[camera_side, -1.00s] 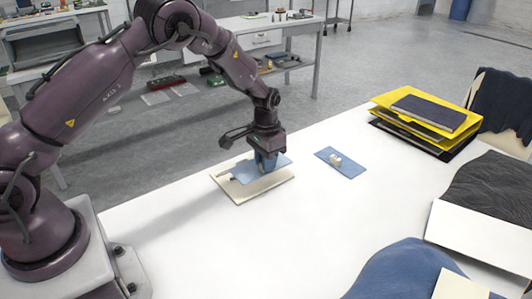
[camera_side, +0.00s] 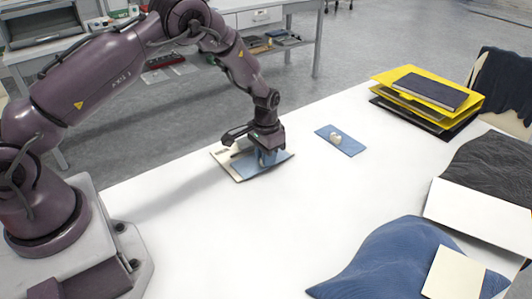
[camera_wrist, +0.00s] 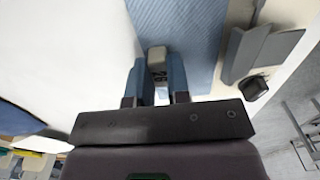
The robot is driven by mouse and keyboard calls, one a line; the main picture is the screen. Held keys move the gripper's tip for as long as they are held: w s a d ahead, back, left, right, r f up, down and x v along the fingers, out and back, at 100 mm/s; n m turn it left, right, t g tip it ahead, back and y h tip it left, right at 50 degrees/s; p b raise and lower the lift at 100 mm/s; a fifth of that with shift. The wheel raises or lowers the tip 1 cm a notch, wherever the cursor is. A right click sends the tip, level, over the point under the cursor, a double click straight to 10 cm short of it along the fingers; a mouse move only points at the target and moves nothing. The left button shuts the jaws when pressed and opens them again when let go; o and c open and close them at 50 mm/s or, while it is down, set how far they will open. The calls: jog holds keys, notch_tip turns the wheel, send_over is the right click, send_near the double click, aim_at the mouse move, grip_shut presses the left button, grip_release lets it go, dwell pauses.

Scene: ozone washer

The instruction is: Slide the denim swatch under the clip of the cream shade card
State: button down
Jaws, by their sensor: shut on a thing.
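The cream shade card (camera_side: 224,158) lies flat on the white table, its left part bare in the side view. The pale blue denim swatch (camera_side: 272,168) lies over the card's right and front part; in the wrist view the swatch (camera_wrist: 190,35) fills the upper middle. My gripper (camera_side: 266,160) is low over the swatch, its blue fingers (camera_wrist: 157,75) shut on a small grey grip piece at the swatch. A grey clip (camera_wrist: 247,52) is right of the swatch in the wrist view, close to its edge. I cannot tell whether any edge is under it.
Another blue swatch (camera_side: 350,146) with a pale knob lies to the right. Yellow and black folders (camera_side: 388,84) are stacked at the back right. Dark fabric, a white board (camera_side: 475,212) and a blue cloth (camera_side: 385,262) lie at the right and front. The table's middle is clear.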

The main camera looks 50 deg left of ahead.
jog(key=c, duration=1)
grip_release()
